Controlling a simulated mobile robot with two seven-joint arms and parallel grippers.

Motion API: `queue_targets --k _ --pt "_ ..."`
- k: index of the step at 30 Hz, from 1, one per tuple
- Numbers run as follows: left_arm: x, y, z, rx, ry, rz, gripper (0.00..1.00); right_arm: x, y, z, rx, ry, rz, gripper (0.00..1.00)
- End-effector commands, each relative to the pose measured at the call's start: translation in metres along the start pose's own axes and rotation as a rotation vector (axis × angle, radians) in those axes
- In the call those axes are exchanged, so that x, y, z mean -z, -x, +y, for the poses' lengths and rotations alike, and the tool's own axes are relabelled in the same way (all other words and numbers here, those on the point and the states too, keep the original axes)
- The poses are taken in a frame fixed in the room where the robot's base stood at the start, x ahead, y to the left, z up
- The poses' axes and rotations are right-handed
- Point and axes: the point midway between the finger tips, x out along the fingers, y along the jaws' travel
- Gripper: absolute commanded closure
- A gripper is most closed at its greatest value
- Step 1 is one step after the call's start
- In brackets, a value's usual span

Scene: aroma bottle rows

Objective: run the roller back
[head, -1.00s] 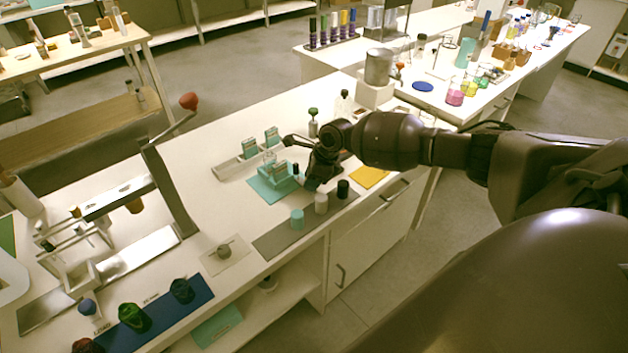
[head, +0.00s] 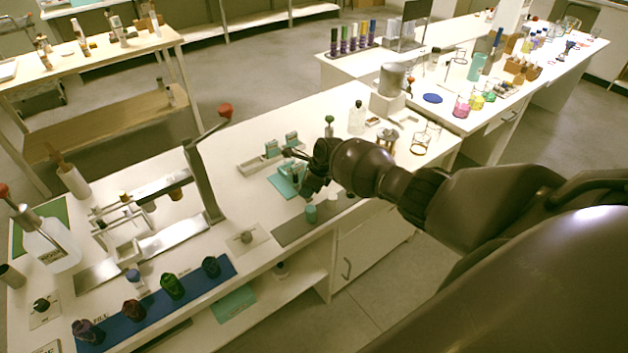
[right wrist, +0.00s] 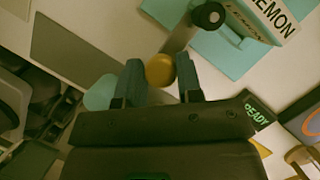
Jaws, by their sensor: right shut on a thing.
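My right gripper (head: 306,192) is low over the bench beside a teal fixture (head: 282,184), which the arm partly hides in the head view. In the right wrist view the gripper (right wrist: 160,80) is shut on a round amber knob (right wrist: 160,69). A grey bar (right wrist: 180,40) runs up from the knob towards a dark round end (right wrist: 209,15) by the teal plate (right wrist: 225,50). I take this knobbed bar for the roller; its full shape is hidden. A white label reading LEMON (right wrist: 268,18) stands on the plate. My left gripper is not in view.
A grey tray with teal-labelled cards (head: 258,163) lies behind. A lever press (head: 205,180) stands left.

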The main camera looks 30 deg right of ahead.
Motion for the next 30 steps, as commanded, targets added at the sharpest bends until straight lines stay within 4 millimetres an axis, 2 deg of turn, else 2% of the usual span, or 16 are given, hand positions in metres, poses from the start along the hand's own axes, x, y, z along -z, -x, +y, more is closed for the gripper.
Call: queue_targets --k 1,7,19,20,21,24,30 --pt "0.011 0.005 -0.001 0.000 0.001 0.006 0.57 -0.019 0.010 -0.002 0.013 0.007 -0.027 1.00" --pt "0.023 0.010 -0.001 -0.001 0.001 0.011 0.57 -0.019 0.000 0.011 -0.002 0.007 -0.016 1.00" --pt "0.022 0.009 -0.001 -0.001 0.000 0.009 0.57 -0.015 -0.008 0.017 -0.012 0.006 -0.005 1.00" --pt "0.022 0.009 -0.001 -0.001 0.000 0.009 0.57 -0.015 -0.008 0.017 -0.013 0.006 -0.004 0.62" --pt "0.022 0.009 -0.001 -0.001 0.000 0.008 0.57 -0.014 -0.008 0.017 -0.013 0.006 -0.003 0.56" --pt "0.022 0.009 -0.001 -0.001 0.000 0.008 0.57 -0.013 -0.008 0.017 -0.014 0.005 -0.002 0.41" --pt "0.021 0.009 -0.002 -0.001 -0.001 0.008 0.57 -0.011 -0.009 0.017 -0.014 0.004 0.001 0.41"
